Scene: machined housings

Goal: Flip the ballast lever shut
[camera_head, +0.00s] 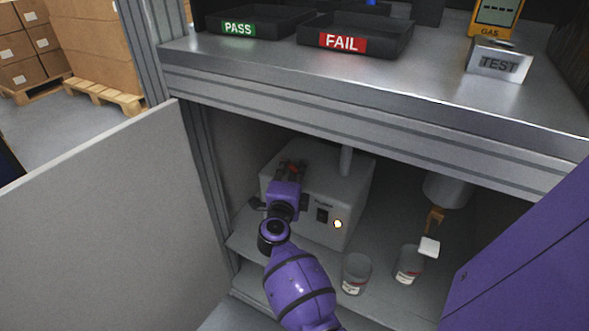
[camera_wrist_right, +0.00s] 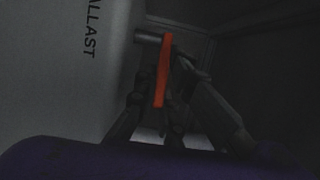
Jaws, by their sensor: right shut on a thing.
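The grey ballast box (camera_head: 345,190) stands on the shelf inside the open cabinet. Part of the word "BALLAST" shows on its face in the right wrist view (camera_wrist_right: 60,70). The orange-red ballast lever (camera_wrist_right: 164,65) sits on a short grey stub standing out from that face. My right gripper (camera_head: 290,170) reaches in over the box's left side. In the right wrist view its dark fingers (camera_wrist_right: 165,105) are on both sides of the lever, shut on it. The gripper hides most of the lever in the head view. My left gripper is not in view.
A grey door (camera_head: 95,230) stands open at left, a purple panel (camera_head: 525,270) at right. Two cups (camera_head: 356,273) and (camera_head: 408,265) stand on the shelf by the box. The worktop edge (camera_head: 350,130) hangs above. The box front has a lit lamp (camera_head: 338,224).

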